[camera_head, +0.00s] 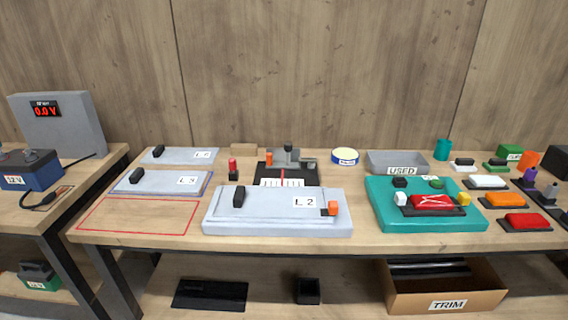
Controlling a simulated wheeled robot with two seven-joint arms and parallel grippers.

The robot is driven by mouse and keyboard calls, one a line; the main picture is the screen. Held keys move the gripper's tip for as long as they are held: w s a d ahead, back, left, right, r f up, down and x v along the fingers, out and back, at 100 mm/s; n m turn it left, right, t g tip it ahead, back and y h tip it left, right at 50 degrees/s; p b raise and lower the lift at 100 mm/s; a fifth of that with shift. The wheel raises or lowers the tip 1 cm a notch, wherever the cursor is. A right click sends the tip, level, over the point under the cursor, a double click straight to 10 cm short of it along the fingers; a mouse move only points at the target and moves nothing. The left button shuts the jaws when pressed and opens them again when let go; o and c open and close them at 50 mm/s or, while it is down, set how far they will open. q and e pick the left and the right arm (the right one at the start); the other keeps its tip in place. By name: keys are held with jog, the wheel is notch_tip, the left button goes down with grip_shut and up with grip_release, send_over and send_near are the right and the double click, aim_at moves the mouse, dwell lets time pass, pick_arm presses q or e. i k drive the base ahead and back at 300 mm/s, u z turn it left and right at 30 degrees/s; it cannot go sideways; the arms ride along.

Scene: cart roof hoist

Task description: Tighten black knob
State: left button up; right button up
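Several small black parts could be the black knob, and I cannot tell which one is meant. A small dark knob-like part (288,149) tops the grey fixture behind the panel marked L2 (275,222). A black part (400,182) sits on the teal case (384,216), beside a green one (436,184). Whether any of them is tight or loose cannot be seen. Neither of my grippers is in view.
Grey panels (163,182) lie at the left behind an empty red outline (138,217). A grey bin marked USED (390,157) stands behind the teal case. Coloured parts crowd the right side. A TRIM box (446,299) is below. A meter (62,126) stands on the left bench.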

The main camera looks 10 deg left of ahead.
aim_at(288, 146)
jog(key=u, duration=1.35)
jog(key=k, duration=0.1)
jog(key=z, duration=2.55)
jog(key=i, duration=0.75)
jog(key=u, duration=0.05)
